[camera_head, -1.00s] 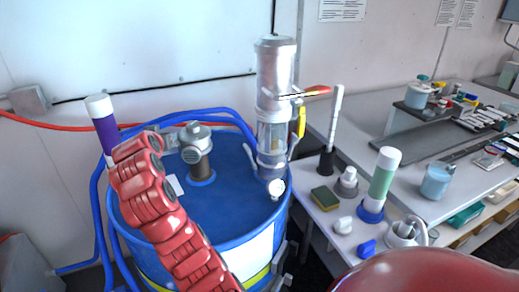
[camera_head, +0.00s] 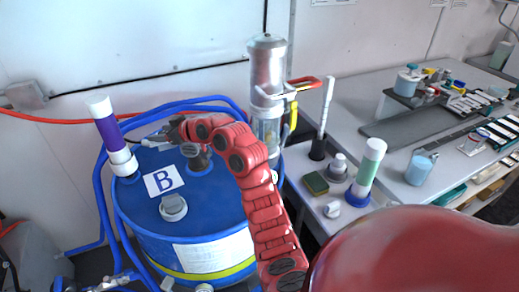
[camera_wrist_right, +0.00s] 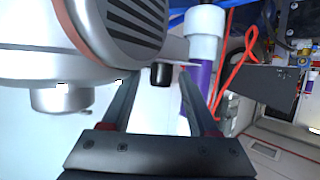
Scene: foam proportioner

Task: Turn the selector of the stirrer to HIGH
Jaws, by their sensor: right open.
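The stirrer appears to be the grey metal unit (camera_head: 197,158) on top of the blue drum, partly hidden behind my right arm in the head view. In the right wrist view a large silver housing (camera_wrist_right: 60,25) with dark vent slots fills the upper left. A short black knob (camera_wrist_right: 161,74) stands out below it, probably the selector; its setting cannot be read. My right gripper (camera_head: 150,141) reaches leftward over the drum's far side. In the wrist view its open fingers (camera_wrist_right: 159,80) lie either side of the knob in the picture; contact cannot be told. My left gripper is not in view.
The blue drum (camera_head: 205,215) carries a "B" label (camera_head: 164,181) and a purple tube with white ends (camera_head: 108,128). A silver cylinder (camera_head: 268,70) with a red lever stands behind my arm. The side table (camera_head: 345,120) at right holds a sponge, a green tube and other items.

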